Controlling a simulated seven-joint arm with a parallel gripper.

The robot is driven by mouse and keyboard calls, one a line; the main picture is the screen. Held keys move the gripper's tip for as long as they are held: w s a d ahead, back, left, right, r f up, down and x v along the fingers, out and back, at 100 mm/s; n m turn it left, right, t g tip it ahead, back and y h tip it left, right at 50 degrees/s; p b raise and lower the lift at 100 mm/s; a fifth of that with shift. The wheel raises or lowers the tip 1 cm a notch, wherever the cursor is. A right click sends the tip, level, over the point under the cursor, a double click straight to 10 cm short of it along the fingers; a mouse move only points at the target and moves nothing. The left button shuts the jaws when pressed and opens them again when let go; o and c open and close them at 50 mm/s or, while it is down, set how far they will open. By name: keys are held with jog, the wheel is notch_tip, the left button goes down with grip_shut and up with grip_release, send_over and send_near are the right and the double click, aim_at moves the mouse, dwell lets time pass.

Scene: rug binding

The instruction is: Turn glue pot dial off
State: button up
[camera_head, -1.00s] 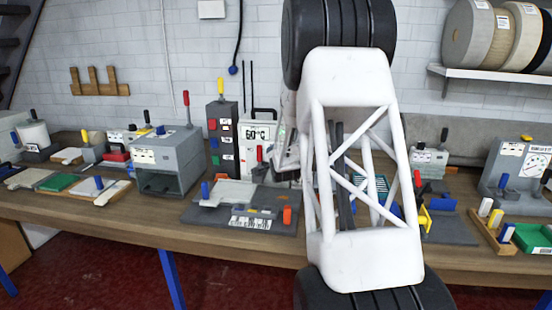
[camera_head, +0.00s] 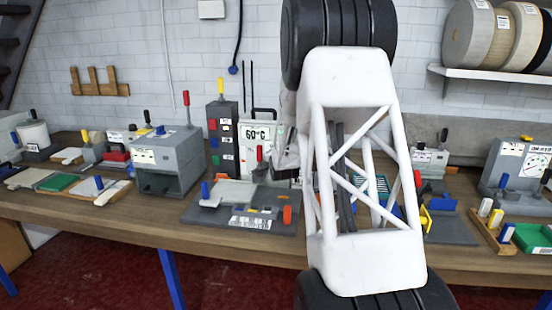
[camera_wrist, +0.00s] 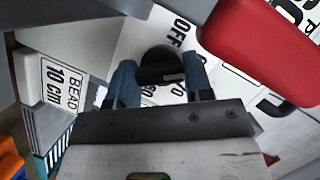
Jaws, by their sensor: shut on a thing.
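The glue pot (camera_head: 258,130) is a white box with a "60°C" label and a black handle, standing at the back of the bench, left of my arm. Its black round dial (camera_wrist: 160,66) shows in the wrist view on a white plate. The plate (camera_wrist: 147,35) reads "OFF" above the dial, with numbers partly hidden below it. My gripper (camera_wrist: 161,72) has a blue-grey finger on each side of the dial and is shut on it. In the head view my gripper (camera_head: 284,160) is at the pot's right side; the dial is hidden there.
A red-handled lever (camera_head: 260,153) stands close in front of the pot; a large red handle (camera_wrist: 275,50) fills the wrist view's upper right. A dark control box (camera_head: 222,135) stands left of the pot. A grey plate fixture (camera_head: 245,212) lies in front. A "BEAD 10 cm" label (camera_wrist: 62,85) is at left.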

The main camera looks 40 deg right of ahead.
dwell(0.3)
jog(key=o, duration=0.9)
jog(key=shift+s, duration=0.1)
jog(key=shift+v, duration=3.8)
jog(key=shift+r, duration=0.1)
